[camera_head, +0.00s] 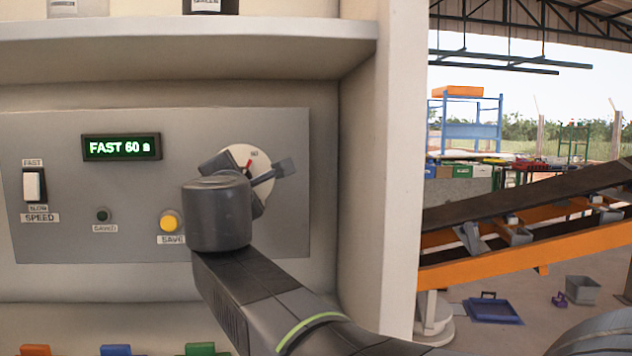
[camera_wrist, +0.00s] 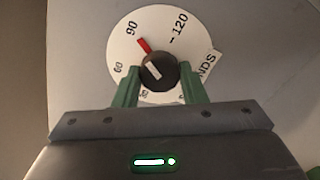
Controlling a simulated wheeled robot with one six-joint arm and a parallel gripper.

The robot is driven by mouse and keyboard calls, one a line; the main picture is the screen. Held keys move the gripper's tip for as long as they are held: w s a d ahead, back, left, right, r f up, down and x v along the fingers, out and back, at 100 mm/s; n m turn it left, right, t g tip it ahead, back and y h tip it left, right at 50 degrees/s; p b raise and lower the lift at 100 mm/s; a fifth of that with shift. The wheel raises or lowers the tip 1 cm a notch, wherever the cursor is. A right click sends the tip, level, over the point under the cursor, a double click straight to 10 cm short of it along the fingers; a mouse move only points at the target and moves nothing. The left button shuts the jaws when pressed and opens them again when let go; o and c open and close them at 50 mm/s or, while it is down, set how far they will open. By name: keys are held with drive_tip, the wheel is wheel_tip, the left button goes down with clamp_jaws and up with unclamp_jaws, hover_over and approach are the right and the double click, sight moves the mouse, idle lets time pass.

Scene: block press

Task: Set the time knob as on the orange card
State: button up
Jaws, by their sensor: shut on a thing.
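The time knob (camera_wrist: 158,72) is black with a white mark and sits on a round white dial (camera_wrist: 196,50). The dial also shows in the head view (camera_head: 262,163), partly behind my gripper. In the wrist view, its red pointer (camera_wrist: 143,45) is up and left, on the side of the 90. My gripper (camera_wrist: 160,90) has green fingers on both sides of the knob and is shut on it. The display (camera_head: 121,147) reads "FAST 60 s". An orange thing (camera_head: 43,350), perhaps the orange card's top, is cut off at the bottom edge; no writing shows.
The panel also has a white speed switch (camera_head: 33,186), a dark saved lamp (camera_head: 103,215) and a yellow save button (camera_head: 170,221). A shelf (camera_head: 180,48) overhangs it. Blue (camera_head: 116,350) and green (camera_head: 201,349) things show below. A conveyor (camera_head: 530,225) stands at right.

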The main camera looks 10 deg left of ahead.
drive_tip(key=o, duration=1)
drive_tip(key=v, duration=1.3)
drive_tip(key=shift+s+d+p, duration=0.1)
drive_tip(key=shift+s+p, duration=0.25)
drive_tip(key=shift+p, duration=0.05)
drive_tip(key=shift+w, duration=0.1)
drive_tip(key=x, duration=1.3)
drive_tip(key=shift+b, duration=0.4)
